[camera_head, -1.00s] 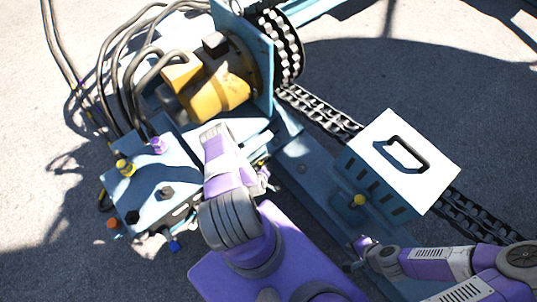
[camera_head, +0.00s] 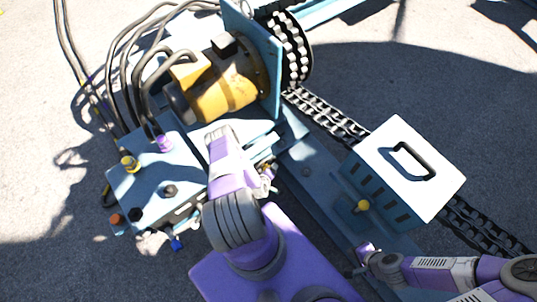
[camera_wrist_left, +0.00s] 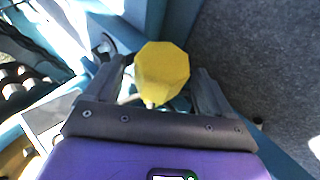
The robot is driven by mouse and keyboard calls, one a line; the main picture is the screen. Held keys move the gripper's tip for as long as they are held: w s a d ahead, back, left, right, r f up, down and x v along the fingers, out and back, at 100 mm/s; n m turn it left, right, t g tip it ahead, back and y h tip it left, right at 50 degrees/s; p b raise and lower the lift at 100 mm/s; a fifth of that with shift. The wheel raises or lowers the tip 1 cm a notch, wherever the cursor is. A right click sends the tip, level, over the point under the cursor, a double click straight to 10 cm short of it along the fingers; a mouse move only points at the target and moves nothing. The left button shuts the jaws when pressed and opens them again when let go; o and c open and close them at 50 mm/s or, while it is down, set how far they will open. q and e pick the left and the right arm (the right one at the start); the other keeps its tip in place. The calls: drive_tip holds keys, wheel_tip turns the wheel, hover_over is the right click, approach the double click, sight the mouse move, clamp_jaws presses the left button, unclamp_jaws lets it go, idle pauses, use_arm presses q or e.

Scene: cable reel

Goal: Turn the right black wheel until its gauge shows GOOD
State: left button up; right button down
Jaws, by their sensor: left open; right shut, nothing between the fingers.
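I cannot tell whether either is the black wheel, and no gauge reading shows. My left gripper (camera_wrist_left: 160,85) is open in the left wrist view, its dark fingers on either side of a yellow faceted knob (camera_wrist_left: 162,70). I cannot tell whether they touch it. In the head view my left gripper is not clearly visible. My right gripper (camera_head: 361,260) is shut and empty, low beside the blue box.
The blue box with a white lid (camera_head: 408,160) and black handle stands right, with a small yellow knob (camera_head: 362,206) on its front. A yellow motor (camera_head: 222,92), hoses and a chain (camera_head: 330,117) lie behind. Open ground (camera_head: 430,75) is at the upper right.

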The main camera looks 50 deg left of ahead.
use_arm(q)
drive_tip(key=p+v, duration=0.3)
drive_tip(key=v, duration=0.4)
drive_tip(key=shift+s+r, duration=0.2)
drive_tip(key=shift+s, duration=0.05)
drive_tip(key=shift+d, duration=0.15)
idle(0.7)
drive_tip(key=w+d+r+m+g+h+p, duration=0.1)
drive_tip(key=w+d+r+m+h, duration=0.25)
drive_tip(key=d+r, duration=0.2)
drive_tip(key=w+d+r+m+g+h, duration=0.1)
drive_tip(key=w+d+r+m+h, duration=0.1)
drive_tip(key=w+d+r+m, duration=0.3)
drive_tip(key=s+d+r+m+g+h, duration=0.1)
drive_tip(key=s+d+r+m+g, duration=0.1)
drive_tip(key=s+d+r+m, duration=0.2)
drive_tip(key=s+d+r+m+g+h+p, duration=0.1)
drive_tip(key=s+d+r+m+g+h, duration=0.1)
drive_tip(key=d+r, duration=0.8)
drive_tip(key=s+d+m+g, duration=0.1)
drive_tip(key=s, duration=0.1)
drive_tip(key=shift+s+m, duration=0.35)
drive_tip(key=shift+r, duration=0.1)
